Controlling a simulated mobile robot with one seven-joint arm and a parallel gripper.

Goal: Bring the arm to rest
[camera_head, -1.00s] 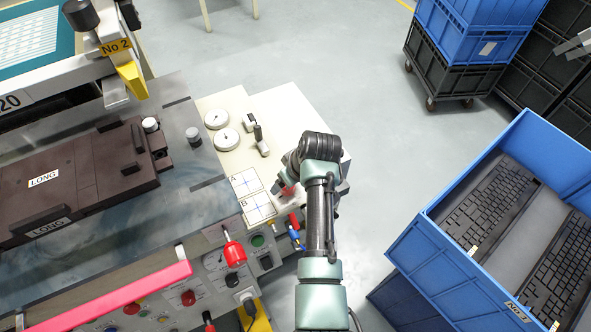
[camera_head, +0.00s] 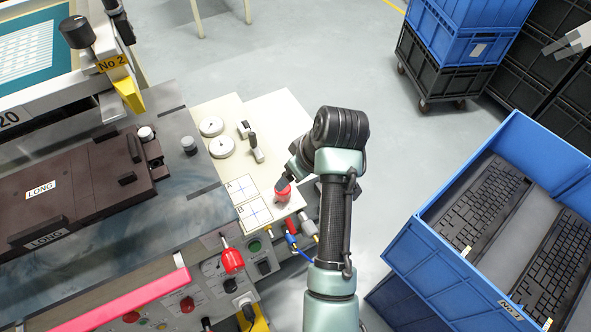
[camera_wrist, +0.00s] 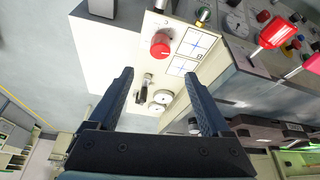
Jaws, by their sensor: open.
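My gripper shows in the wrist view (camera_wrist: 158,98) with its two dark fingers spread wide apart and nothing between them. In the head view the end of my arm is over the right part of the machine's cream side panel, and the fingers are hidden behind my wrist. A red knob (camera_head: 283,192) on that panel shows just left of my wrist; in the wrist view the red knob (camera_wrist: 161,45) lies beyond the fingertips, apart from them.
The printing machine (camera_head: 165,215) with a brown fixture plate (camera_head: 75,190) is at left. Dials (camera_head: 221,147) and levers stand on the panel. A blue crate (camera_head: 425,255) holding keyboards (camera_head: 482,205) is at right. Stacked crates (camera_head: 445,75) stand behind. Grey floor between is clear.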

